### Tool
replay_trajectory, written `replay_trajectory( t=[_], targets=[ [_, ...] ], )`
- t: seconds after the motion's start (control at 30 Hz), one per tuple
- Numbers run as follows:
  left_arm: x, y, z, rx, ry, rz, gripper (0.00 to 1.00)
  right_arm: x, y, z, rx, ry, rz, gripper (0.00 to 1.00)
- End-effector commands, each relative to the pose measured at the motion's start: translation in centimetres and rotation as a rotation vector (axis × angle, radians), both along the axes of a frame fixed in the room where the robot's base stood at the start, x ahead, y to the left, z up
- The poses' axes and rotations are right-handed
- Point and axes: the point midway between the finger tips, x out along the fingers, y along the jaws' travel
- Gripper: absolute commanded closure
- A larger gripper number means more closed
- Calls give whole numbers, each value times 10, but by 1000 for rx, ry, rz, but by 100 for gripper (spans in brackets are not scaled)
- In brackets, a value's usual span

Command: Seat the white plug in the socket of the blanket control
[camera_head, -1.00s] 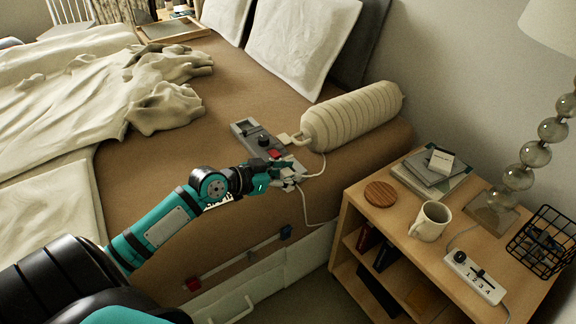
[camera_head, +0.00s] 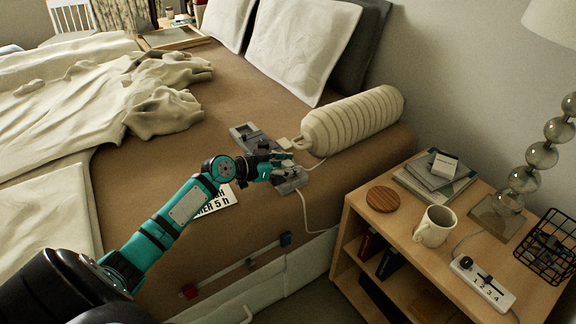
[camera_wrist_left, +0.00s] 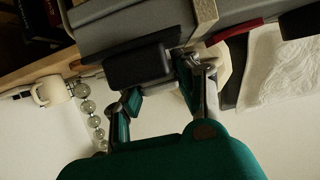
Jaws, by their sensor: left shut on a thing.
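The grey blanket control (camera_head: 243,132) lies on the brown mattress near its edge; it fills the top of the left wrist view (camera_wrist_left: 120,22). My left gripper (camera_head: 284,163) is low over the control's right part, shut on a small pale thing that looks like the white plug. The fingers hide most of it. In the left wrist view the gripper (camera_wrist_left: 182,62) is close against the control's side, with a red strip beside it. The socket is hidden, so I cannot tell whether the plug is in it. My right gripper is not in view.
A ribbed cream roll (camera_head: 352,120) lies just behind the control, with a pale cable near it. A printed card (camera_head: 217,203) lies beside my left arm. The nightstand (camera_head: 352,198) at right holds a mug (camera_head: 434,227), a wooden disc (camera_head: 382,198) and a power strip (camera_head: 482,283).

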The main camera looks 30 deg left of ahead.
Motion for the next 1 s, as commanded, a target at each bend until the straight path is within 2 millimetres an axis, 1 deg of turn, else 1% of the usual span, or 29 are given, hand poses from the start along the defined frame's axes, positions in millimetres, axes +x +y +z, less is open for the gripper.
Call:
replay_trajectory(
  t=[0.27, 0.3, 0.43, 0.47, 0.83, 0.9, 1.0],
  targets=[
    [0, 0, -2, 1, 0, 0, 100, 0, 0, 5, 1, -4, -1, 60],
    [0, 0, -2, 1, 1, 0, 64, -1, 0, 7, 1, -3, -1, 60],
    [0, 0, -1, 1, 1, 0, 47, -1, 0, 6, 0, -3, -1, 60],
    [0, 0, -1, 1, 1, 0, 46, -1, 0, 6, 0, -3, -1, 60],
    [0, 0, 2, 0, 1, 0, 46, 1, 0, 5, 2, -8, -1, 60],
    [-11, 5, 4, 3, 3, 1, 46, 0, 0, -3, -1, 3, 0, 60],
    [-28, 11, 12, 6, 3, -2, 46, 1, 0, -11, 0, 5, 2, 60]
  ],
)
